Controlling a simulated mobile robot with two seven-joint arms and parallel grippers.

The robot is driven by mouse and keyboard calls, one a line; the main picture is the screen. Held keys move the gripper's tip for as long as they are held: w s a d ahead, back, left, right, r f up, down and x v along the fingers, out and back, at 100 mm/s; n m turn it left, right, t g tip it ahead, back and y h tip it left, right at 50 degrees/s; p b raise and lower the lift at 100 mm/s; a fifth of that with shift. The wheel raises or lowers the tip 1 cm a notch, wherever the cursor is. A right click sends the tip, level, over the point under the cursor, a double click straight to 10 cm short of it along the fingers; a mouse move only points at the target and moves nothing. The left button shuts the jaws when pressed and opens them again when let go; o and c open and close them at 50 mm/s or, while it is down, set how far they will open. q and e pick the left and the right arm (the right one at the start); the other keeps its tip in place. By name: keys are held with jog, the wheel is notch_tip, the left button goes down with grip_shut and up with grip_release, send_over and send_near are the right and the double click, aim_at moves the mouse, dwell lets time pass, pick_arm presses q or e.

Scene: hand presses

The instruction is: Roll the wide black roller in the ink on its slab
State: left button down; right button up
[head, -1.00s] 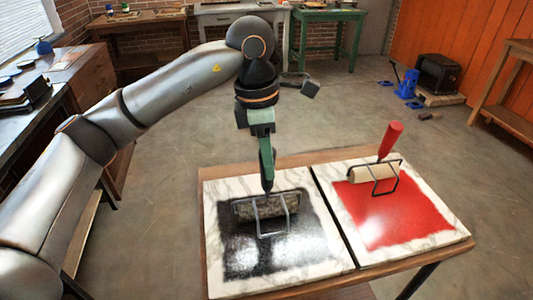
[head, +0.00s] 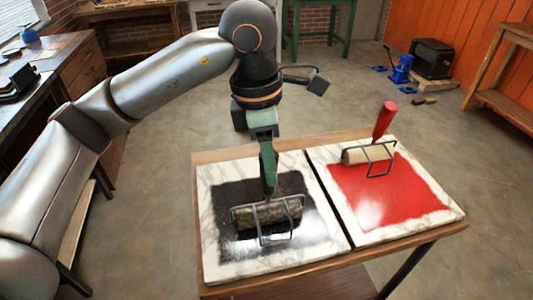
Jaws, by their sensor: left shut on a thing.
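The wide roller (head: 270,215), a dark, speckled cylinder in a grey wire frame, rests on the black ink (head: 235,195) near the middle of the patch. The ink lies on the left marble slab (head: 212,262). My left gripper (head: 268,188) points down and is shut on the roller's handle, directly above the frame. The handle is mostly hidden by the fingers. My right gripper is not in view.
To the right, a second marble slab (head: 447,222) carries red ink (head: 400,205) and a pale roller (head: 366,154) with an upright red handle (head: 384,120). Both slabs lie on a wooden table (head: 205,157). A workbench (head: 75,65) stands at the left.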

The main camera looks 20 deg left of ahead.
pick_arm(q)
jog(key=shift+s+d+f+b, duration=0.15)
jog(key=shift+s+d, duration=0.35)
jog(key=shift+s, duration=0.25)
jog(key=shift+s+d+r+b, duration=0.1)
jog(key=shift+s+d, duration=0.4)
jog(key=shift+s, duration=0.2)
jog(key=shift+s+d+f+b, duration=0.15)
jog(key=shift+s+d, duration=0.35)
jog(key=shift+s, duration=0.25)
jog(key=shift+r, duration=0.15)
notch_tip(320, 180, up, 5)
jog(key=p, duration=0.3)
jog(key=shift+r+p, duration=0.1)
jog(key=shift+p, duration=0.2)
